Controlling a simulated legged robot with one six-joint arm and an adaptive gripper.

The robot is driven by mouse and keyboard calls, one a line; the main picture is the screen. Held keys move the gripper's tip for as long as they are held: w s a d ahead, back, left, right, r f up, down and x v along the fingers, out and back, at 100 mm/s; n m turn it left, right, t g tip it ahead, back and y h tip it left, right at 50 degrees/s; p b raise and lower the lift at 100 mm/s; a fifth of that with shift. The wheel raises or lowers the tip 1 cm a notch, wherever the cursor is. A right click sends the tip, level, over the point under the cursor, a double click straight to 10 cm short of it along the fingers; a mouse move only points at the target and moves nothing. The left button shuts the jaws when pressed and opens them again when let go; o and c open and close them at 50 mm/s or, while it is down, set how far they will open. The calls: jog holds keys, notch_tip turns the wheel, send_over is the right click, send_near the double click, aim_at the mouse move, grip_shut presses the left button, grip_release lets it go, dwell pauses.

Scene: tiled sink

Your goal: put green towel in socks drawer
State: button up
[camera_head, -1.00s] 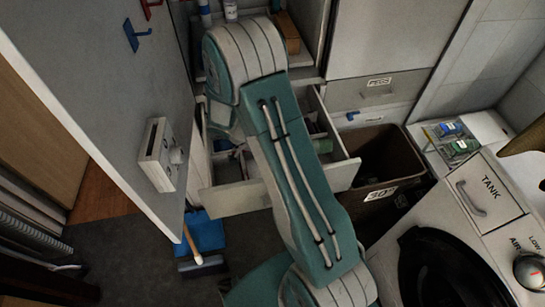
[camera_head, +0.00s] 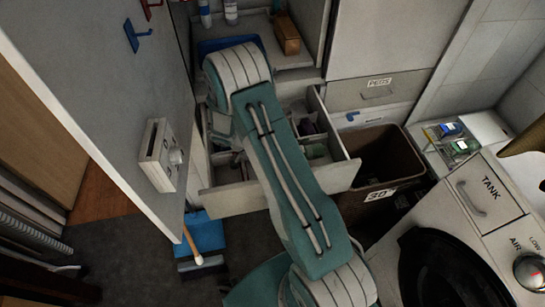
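An open drawer (camera_head: 222,201) with dividers pulls out below the counter, partly covered by my arm. No label shows on its visible front, so I cannot tell if it is the socks drawer. Inside its right part lie a small greenish item (camera_head: 315,151) and some dark, purplish items (camera_head: 306,127). I cannot tell whether the greenish item is the green towel. My teal and white arm reaches up over the drawer and bends down at its far end. My gripper is hidden behind the arm.
A brown bin (camera_head: 385,155) stands right of the drawer, beside a washing machine (camera_head: 440,270). A cabinet door (camera_head: 110,80) stands at the left. A blue dustpan (camera_head: 205,232) is on the floor. A blue tray (camera_head: 215,45) and wooden block (camera_head: 287,34) are on the counter.

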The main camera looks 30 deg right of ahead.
jog(key=shift+f, duration=0.45)
jog(key=o, duration=1)
